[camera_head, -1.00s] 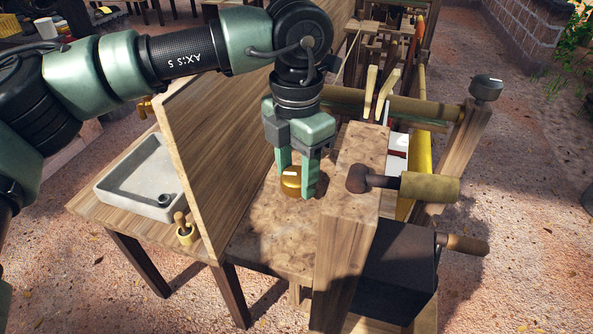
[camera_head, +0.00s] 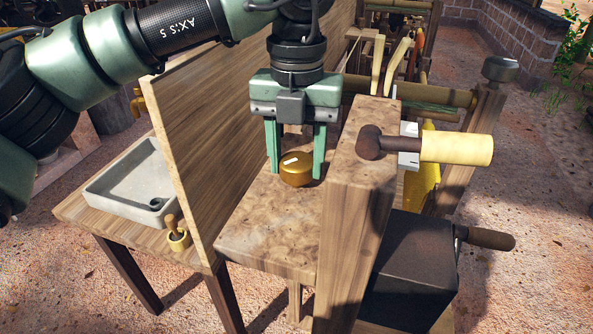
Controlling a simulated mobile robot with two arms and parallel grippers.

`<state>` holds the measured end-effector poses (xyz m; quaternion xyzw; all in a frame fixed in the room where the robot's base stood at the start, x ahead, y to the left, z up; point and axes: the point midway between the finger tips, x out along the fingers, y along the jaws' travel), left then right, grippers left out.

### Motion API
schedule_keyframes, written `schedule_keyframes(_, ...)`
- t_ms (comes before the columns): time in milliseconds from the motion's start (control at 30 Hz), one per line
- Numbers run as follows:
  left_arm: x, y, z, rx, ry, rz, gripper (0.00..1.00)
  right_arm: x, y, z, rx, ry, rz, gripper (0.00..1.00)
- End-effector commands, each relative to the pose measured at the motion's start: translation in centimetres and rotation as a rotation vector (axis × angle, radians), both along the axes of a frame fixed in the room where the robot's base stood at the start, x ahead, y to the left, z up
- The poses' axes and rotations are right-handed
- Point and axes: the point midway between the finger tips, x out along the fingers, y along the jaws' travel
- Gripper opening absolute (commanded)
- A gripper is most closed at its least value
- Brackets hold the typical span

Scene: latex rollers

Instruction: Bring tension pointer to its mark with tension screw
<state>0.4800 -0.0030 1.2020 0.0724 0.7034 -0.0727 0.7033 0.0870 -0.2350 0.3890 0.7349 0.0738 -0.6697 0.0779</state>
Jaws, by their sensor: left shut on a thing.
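A round brass knob (camera_head: 297,172), which looks like the tension screw, sits on the wooden ledge (camera_head: 262,232) between the tall board and the thick post. It has a short white mark on top. My left gripper (camera_head: 296,174) points down from above, its two green fingers on the left and right sides of the knob, shut on it. I cannot make out the tension pointer or its mark; a white block (camera_head: 409,158) shows partly behind the post. My right gripper is not recognisable in this view.
The thick wooden post (camera_head: 350,220) stands close right of the knob, with a wooden-handled crank (camera_head: 455,149) on it. The tall board (camera_head: 215,150) rises on the left. A dark box (camera_head: 405,265) with a handle sits lower right. A grey tray (camera_head: 130,185) lies left.

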Motion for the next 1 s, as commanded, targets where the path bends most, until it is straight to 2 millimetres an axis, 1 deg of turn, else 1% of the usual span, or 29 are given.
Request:
schedule_keyframes(33, 0.1, 0.0, -0.3, -0.002, -0.006, 0.047, 0.06, 0.0, 0.0, -0.9, 0.000, 0.000, 0.000, 0.69)
schedule_keyframes(100, 0.1, 0.0, -0.3, -0.003, -0.004, 0.111, 0.06, 0.0, 0.0, -1.4, 0.000, 0.000, 0.000, 0.69)
schedule_keyframes(300, 0.1, 0.0, -0.2, -0.002, -0.005, 0.278, 0.06, 0.0, 0.0, -2.6, 0.000, 0.000, 0.000, 0.69)
schedule_keyframes(500, 0.1, 0.0, -0.1, -0.003, -0.003, 0.405, 0.06, 0.0, 0.0, -3.4, 0.000, 0.001, 0.000, 0.69)
schedule_keyframes(700, 0.1, 0.0, 0.1, -0.003, -0.003, 0.485, 0.06, 0.0, 0.0, -3.9, 0.000, 0.001, 0.000, 0.69)
schedule_keyframes(1000, 0.1, 0.0, 0.2, -0.003, -0.003, 0.525, 0.06, 0.0, 0.0, -4.0, 0.000, 0.001, 0.000, 0.69)
